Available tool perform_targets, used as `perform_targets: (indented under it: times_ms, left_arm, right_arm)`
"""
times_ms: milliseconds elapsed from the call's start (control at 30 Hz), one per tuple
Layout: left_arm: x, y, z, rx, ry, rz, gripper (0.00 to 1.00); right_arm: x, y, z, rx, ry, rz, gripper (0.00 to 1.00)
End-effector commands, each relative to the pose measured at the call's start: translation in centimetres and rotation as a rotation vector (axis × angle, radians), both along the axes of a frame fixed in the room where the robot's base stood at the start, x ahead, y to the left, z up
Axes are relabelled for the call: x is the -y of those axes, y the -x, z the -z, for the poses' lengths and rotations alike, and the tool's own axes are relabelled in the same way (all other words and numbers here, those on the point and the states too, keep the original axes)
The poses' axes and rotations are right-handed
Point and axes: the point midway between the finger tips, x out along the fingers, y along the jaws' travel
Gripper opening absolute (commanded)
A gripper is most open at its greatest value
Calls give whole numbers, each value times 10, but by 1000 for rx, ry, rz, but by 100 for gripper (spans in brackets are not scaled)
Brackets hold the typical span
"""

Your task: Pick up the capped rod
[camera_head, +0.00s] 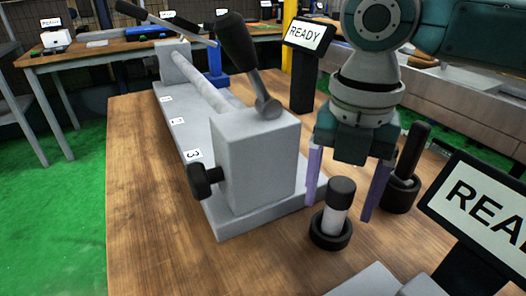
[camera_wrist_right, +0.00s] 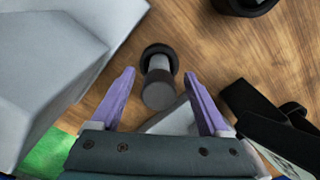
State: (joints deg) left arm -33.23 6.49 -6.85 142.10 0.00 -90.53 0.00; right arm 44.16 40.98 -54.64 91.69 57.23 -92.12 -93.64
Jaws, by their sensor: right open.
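The capped rod (camera_head: 335,222) is a pale grey cylinder with a dark cap on top. It stands upright in a round black holder (camera_head: 330,241) on the wooden table, right of the grinder. It also shows in the wrist view (camera_wrist_right: 159,65), with its dark cap (camera_wrist_right: 158,96) nearest the camera. My right gripper (camera_head: 338,212) points down and is open, with one purple finger on each side of the rod. In the wrist view, the gripper (camera_wrist_right: 159,73) has the rod between its fingers, with gaps on both sides. My left gripper is not in view.
The grey grinder block (camera_head: 255,160), with a black knob (camera_head: 205,181) and lever (camera_head: 238,42), stands close left of the gripper. A black rod in a holder (camera_head: 399,192) stands to the right. READY signs stand behind (camera_head: 308,36) and at right (camera_head: 488,207). Table left of the grinder is clear.

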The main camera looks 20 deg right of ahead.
Motion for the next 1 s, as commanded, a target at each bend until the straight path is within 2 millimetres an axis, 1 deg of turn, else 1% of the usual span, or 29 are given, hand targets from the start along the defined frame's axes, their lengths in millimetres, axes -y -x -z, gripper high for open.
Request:
perform_targets:
  times_ms: [33,100,333,367,1000]
  left_arm:
    - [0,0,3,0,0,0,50]
    - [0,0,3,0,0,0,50]
    - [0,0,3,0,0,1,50]
    - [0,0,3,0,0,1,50]
    - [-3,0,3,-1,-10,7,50]
  right_arm:
    - [-1,0,8,-2,-1,-1,79]
    - [0,0,13,0,0,-2,79]
    - [0,0,14,1,0,-2,79]
    - [0,0,13,1,0,-2,78]
    - [0,0,13,1,0,-1,6]
